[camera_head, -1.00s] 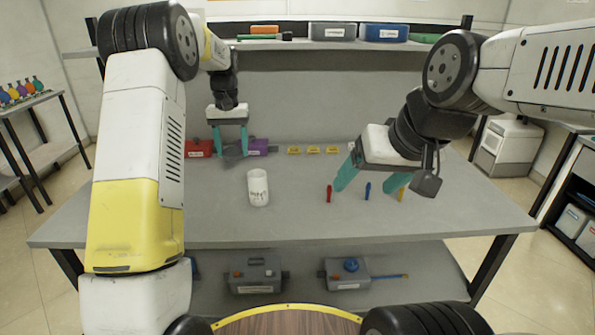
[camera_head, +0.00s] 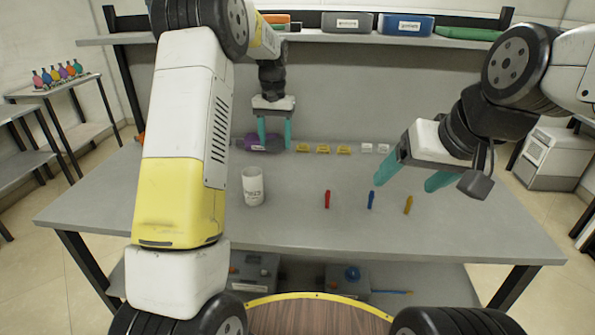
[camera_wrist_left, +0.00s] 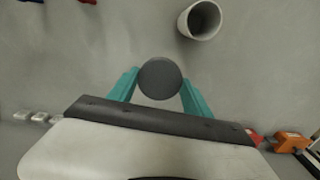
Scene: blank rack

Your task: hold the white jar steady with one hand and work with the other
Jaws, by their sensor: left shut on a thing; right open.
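The white jar (camera_head: 253,188) stands upright on the table with dark lettering on its side. It also shows in the left wrist view (camera_wrist_left: 200,20), where its open, hollow top faces me. My left gripper (camera_head: 275,132) is above the back of the table, behind the jar and apart from it. In the left wrist view its teal fingers (camera_wrist_left: 160,90) are shut on a dark grey round thing (camera_wrist_left: 160,78). That thing is hard to make out in the head view. My right gripper (camera_head: 412,180) is open and empty, to the right of the jar.
Red (camera_head: 327,199), blue (camera_head: 371,200) and orange (camera_head: 408,204) small tools stand right of the jar. A shelf (camera_head: 330,38) with bins is above. The table's front right is clear.

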